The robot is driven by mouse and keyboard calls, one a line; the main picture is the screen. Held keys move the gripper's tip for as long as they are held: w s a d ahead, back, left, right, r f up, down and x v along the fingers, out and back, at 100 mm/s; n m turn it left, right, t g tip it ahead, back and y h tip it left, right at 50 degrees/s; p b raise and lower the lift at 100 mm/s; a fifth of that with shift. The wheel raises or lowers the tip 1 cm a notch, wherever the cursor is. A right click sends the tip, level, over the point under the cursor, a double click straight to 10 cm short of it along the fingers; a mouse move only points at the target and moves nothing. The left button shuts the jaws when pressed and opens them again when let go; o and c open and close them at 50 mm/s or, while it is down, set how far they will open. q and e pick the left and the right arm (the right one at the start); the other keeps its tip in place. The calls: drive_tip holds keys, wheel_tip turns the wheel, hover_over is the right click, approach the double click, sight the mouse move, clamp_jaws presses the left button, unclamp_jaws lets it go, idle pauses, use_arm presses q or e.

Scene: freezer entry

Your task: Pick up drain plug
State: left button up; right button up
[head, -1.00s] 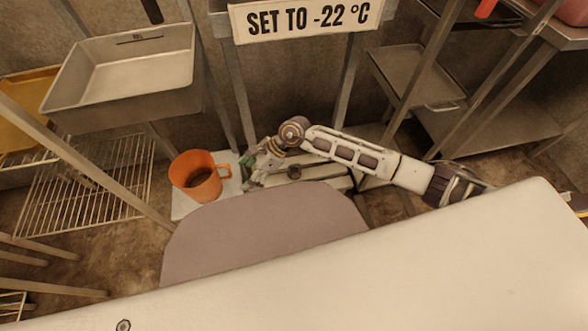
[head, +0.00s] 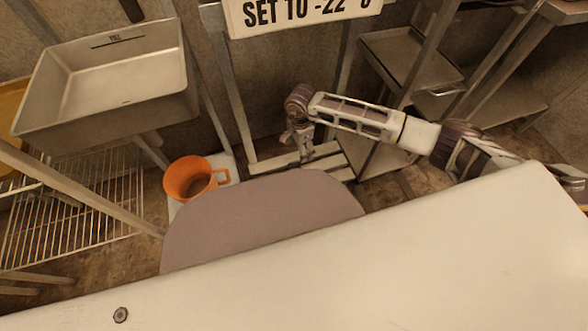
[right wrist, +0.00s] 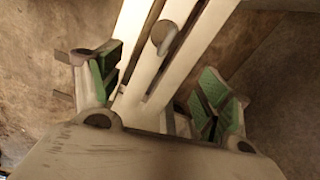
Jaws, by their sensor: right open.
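The drain plug (right wrist: 165,37) is a small, round, grey-brown piece on a pale slatted surface in the right wrist view. My right gripper (right wrist: 160,82) is open, with its green-padded fingers spread on either side of the slats. The plug shows in the gap between the fingers, toward the top of the picture, and nothing is held. In the head view my right gripper (head: 300,150) points down over the low slatted rack (head: 265,164); I cannot make out the plug there. My left gripper is out of view.
An orange mug (head: 190,182) stands left of the right gripper on a pale surface. A metal sink basin (head: 105,80) and a wire rack (head: 75,205) are farther left. Metal shelving (head: 410,60) stands to the right, near my right arm.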

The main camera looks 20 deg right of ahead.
drive_tip(key=b, duration=0.3)
approach(294, 167)
drive_tip(key=shift+s+d+f, duration=0.6)
drive_tip(key=shift+s+d, duration=0.1)
drive_tip(key=shift+d, duration=0.05)
drive_tip(key=shift+f, duration=0.8)
drive_tip(key=shift+f, duration=0.1)
